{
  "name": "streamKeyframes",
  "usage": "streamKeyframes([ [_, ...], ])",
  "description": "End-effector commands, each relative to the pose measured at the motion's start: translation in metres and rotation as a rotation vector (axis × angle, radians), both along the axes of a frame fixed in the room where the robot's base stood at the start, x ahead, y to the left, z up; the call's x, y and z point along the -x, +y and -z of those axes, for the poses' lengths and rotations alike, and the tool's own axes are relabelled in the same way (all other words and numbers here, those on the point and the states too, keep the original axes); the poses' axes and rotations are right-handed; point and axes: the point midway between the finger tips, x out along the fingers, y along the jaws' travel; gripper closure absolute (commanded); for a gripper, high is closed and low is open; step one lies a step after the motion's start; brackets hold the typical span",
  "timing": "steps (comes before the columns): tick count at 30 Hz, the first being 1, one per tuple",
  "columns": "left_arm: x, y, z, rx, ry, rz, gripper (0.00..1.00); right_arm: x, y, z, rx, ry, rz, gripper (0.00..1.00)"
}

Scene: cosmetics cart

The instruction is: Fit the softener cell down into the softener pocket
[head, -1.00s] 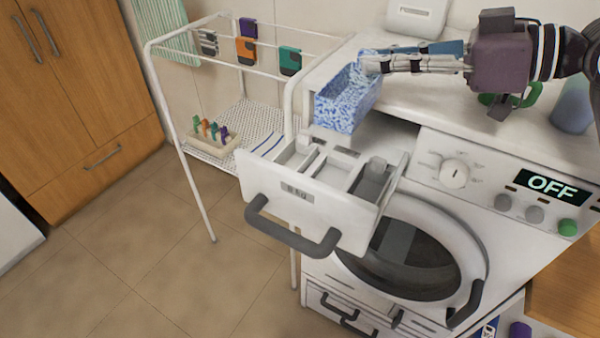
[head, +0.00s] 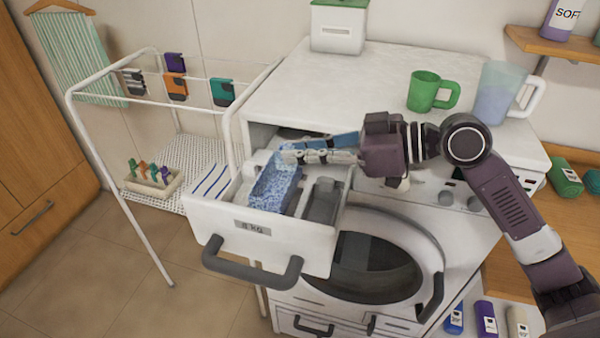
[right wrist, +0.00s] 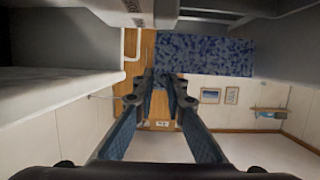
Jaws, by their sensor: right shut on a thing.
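The softener cell (head: 274,190) is a blue-and-white speckled open box. It is at the middle of the pulled-out white dispenser drawer (head: 215,219), lowered between the drawer's walls, with its far end near the drawer's back. It hides the pocket beneath it, so I cannot tell whether it is fully down. My right gripper (head: 285,156) is shut on the cell's far end, reaching in from the right. In the right wrist view the cell (right wrist: 205,54) shows as a speckled face beyond the fingertips (right wrist: 163,75). My left gripper is not in view.
A grey insert (head: 322,203) fills the drawer's right compartment. The drawer handle (head: 250,272) juts forward. A green mug (head: 424,92) and a jug (head: 497,92) stand on the washer top (head: 330,75). A white drying rack (head: 140,235) stands close on the left.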

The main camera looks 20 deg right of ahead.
Motion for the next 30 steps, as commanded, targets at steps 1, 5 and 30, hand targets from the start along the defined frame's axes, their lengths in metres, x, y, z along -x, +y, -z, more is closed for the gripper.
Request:
streamKeyframes([
  [1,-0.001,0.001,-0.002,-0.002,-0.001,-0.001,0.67,0.000,0.000,0.007,-0.002,0.002,0.001,1.00],
  [5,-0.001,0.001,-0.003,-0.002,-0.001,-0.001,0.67,0.000,0.000,0.018,-0.001,-0.001,0.000,1.00],
  [30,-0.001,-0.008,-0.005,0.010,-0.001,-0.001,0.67,0.000,0.000,0.060,0.001,-0.001,0.001,0.79],
])
